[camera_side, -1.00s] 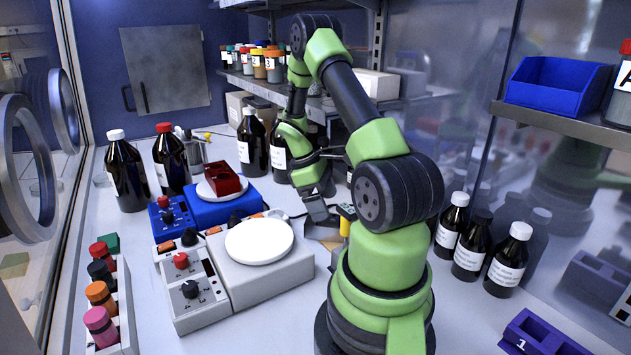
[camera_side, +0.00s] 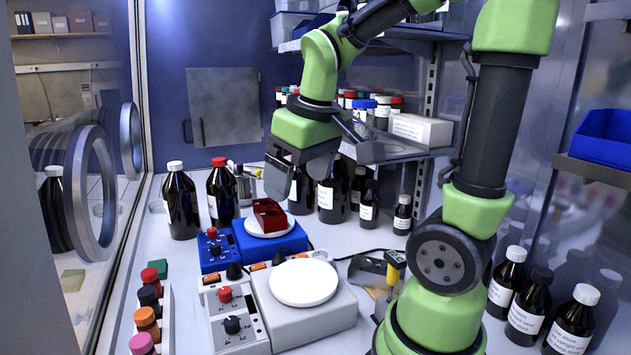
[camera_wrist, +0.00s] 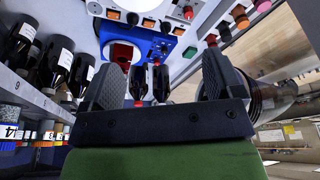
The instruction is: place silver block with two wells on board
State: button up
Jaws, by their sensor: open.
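A grey block-like thing (camera_side: 367,272) lies on the bench right of the white-topped hotplate, against a yellow-and-black tool; I cannot make out wells in it. A tan flat piece (camera_side: 380,294), perhaps the board, shows partly beside it, mostly hidden by the tool and my arm. My gripper (camera_side: 287,186) is high above the bench, near the blue hotplate and the dark bottles, well apart from the grey thing. In the wrist view my gripper (camera_wrist: 163,85) is open, its two dark fingers wide apart with nothing held between them.
A red block (camera_side: 268,214) sits on the blue hotplate (camera_side: 275,243). The white-topped hotplate (camera_side: 303,284) stands in front. Dark bottles (camera_side: 180,203) stand left and behind; more (camera_side: 523,305) stand at right. A capped-vial rack (camera_side: 150,318) is at front left.

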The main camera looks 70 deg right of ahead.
jog(key=s+a+r+m+t+y, duration=0.1)
jog(key=s+a+r+t+y, duration=0.2)
jog(key=s+a, duration=0.3)
jog(key=shift+a+t, duration=0.6)
jog(key=shift+a, duration=1.2)
